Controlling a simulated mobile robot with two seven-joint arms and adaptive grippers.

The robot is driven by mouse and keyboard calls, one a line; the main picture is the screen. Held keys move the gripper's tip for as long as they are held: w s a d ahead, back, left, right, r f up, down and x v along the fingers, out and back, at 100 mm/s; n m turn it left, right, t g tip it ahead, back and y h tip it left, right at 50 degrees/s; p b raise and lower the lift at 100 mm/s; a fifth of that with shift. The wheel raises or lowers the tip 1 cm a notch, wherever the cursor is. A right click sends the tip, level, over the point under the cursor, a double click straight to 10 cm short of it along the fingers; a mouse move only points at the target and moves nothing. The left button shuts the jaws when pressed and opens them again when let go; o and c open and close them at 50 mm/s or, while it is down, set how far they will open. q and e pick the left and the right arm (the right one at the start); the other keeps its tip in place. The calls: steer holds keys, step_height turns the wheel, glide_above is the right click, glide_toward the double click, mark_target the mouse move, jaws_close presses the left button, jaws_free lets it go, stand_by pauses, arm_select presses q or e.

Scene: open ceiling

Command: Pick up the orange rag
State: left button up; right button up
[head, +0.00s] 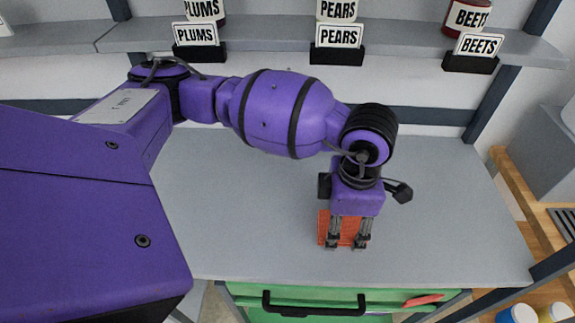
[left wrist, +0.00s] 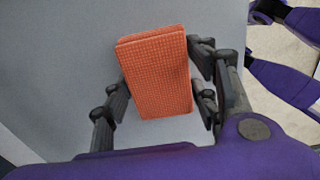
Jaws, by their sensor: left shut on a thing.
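The orange rag (head: 327,227) is a folded, textured rectangle at the front part of the grey worktop in the head view. My left gripper (head: 347,243) comes down over it from above and is shut on it, with fingers on both sides. In the left wrist view the rag (left wrist: 155,75) sits between the fingers of my left gripper (left wrist: 160,100). The head view does not clearly show whether the rag touches the worktop. My right gripper is not seen in the head view.
The grey worktop (head: 240,215) is otherwise clear. Behind it a shelf (head: 270,37) carries cans and signs for plums, pears and beets. A green drawer (head: 390,297) with a black handle is below the front edge. A wooden frame (head: 515,200) stands at the right.

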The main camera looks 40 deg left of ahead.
mark_target(344, 223)
arm_select(q)
steer(key=shift+w+r, duration=0.1)
steer(key=shift+r, duration=0.35)
step_height(344, 223, up, 3)
steer(key=shift+f+p, duration=0.15)
steer(key=shift+p, duration=0.7)
steer(key=s+d+r+p, duration=0.6)
steer(key=s+r, duration=0.3)
steer(key=s, duration=0.3)
steer(key=shift+s+d+r+p, duration=0.2)
steer(key=shift+d+p, duration=0.2)
steer(key=shift+p, duration=0.05)
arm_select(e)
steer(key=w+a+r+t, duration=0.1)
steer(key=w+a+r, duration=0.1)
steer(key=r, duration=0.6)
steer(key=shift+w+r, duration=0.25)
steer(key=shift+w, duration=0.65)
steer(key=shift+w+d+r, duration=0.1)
